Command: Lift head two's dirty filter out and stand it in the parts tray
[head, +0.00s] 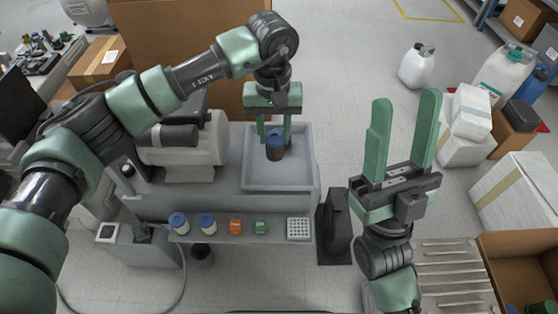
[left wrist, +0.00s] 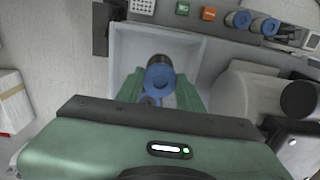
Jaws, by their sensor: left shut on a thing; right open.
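My left gripper (head: 275,134) points down over the grey parts tray (head: 280,184) and is shut on a dark filter (head: 275,153) with a blue top. The filter is upright, within the tray's outline; I cannot tell whether it touches the tray floor. In the left wrist view the filter's blue ring top (left wrist: 160,77) shows between the green fingers, with the tray's pale wall (left wrist: 120,55) around it. The grey compressor (head: 185,145) is left of the tray. My right gripper (head: 405,100) is open and empty, right of the bench, fingers pointing up in the picture.
On the front shelf stand two white filters with blue tops (head: 179,222) (head: 207,223), an orange block (head: 235,226), a green block (head: 261,227) and a white perforated piece (head: 298,228). Cartons and white jugs (head: 417,65) stand on the right.

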